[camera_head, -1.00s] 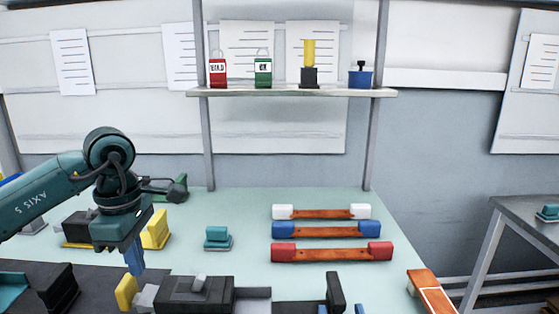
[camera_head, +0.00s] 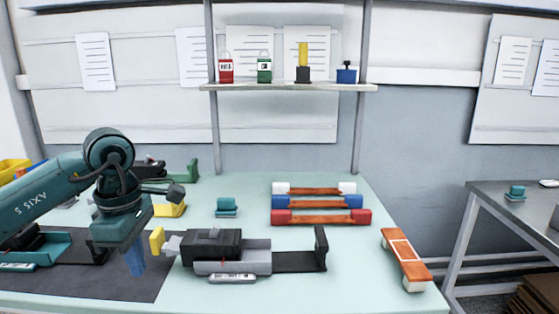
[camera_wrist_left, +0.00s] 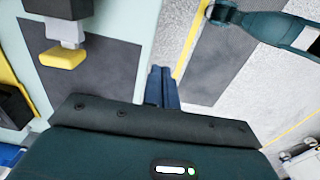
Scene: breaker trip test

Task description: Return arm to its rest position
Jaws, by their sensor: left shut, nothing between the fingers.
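My left arm comes in from the left in the head view. Its gripper (camera_head: 135,262) points down over the dark mat (camera_head: 75,279), left of the black and grey breaker device (camera_head: 215,250). The blue fingers are together with nothing between them. In the left wrist view the shut fingers (camera_wrist_left: 162,88) show in front of the dark gripper body, over the table's edge and the floor. The device's yellow handle (camera_head: 157,241) is just right of the gripper and apart from it; it also shows in the left wrist view (camera_wrist_left: 62,56). My right gripper is not seen.
White, blue and red-ended copper bars (camera_head: 320,217) lie at the back right. An orange bar (camera_head: 404,257) lies at the right edge. A small teal block (camera_head: 227,206) stands mid-table. A shelf (camera_head: 290,87) above holds padlocks and small tools. A side table (camera_head: 510,205) stands right.

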